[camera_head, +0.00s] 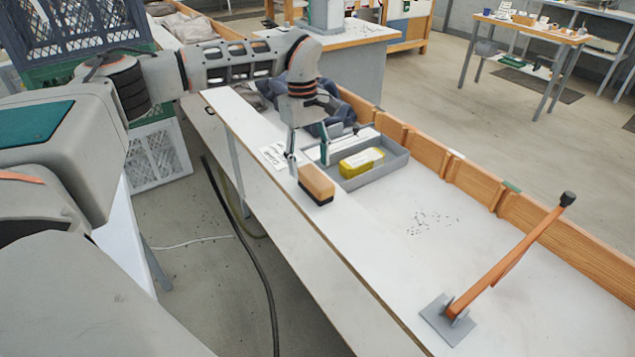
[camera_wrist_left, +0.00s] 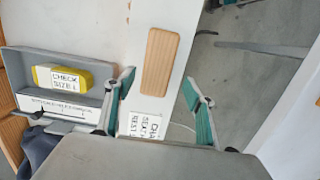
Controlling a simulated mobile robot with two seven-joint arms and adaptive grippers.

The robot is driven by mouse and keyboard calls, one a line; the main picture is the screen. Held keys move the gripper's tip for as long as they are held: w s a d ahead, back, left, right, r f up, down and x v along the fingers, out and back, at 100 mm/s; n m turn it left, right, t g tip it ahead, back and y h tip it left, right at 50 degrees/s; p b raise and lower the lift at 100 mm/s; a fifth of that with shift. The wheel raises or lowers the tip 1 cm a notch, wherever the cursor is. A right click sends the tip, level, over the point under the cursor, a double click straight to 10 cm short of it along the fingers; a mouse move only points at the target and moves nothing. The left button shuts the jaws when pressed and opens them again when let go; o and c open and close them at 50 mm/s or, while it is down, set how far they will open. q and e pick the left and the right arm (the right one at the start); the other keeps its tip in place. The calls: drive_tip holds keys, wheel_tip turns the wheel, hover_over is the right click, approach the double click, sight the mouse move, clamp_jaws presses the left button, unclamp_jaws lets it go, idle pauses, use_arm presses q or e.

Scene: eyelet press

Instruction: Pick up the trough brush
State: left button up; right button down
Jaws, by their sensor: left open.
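The trough brush (camera_head: 317,184) has a tan wooden back and a dark underside. It lies back up on the white bench near its front edge. In the left wrist view the brush back (camera_wrist_left: 160,60) stands upright in the picture, ahead of and between the fingers. My left gripper (camera_head: 308,158) points down, open and empty, just above and behind the brush. Its teal-padded fingers (camera_wrist_left: 158,82) are spread wider than the brush's width. I cannot tell whether a fingertip touches it. My right gripper is in neither view.
A grey tray (camera_head: 378,174) with a yellow labelled box (camera_head: 361,161) stands close right of the brush. A printed card (camera_wrist_left: 146,120) lies near the fingers. An orange lever on a grey plate (camera_head: 447,318) rises at the right. Bench space between is clear except for small dark specks.

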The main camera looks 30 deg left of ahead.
sight(315, 175)
use_arm(q)
drive_tip(key=shift+d+f, duration=0.15)
drive_tip(key=shift+f, duration=0.2)
drive_tip(key=f, duration=0.1)
drive_tip(key=d+f, duration=0.1)
drive_tip(key=f, duration=0.2)
drive_tip(key=shift+s+d+f+b, duration=0.1)
drive_tip(key=shift+s+d+b, duration=0.05)
drive_tip(key=shift+d+b, duration=0.15)
drive_tip(key=shift+f, duration=0.2)
drive_tip(key=c, duration=1.3)
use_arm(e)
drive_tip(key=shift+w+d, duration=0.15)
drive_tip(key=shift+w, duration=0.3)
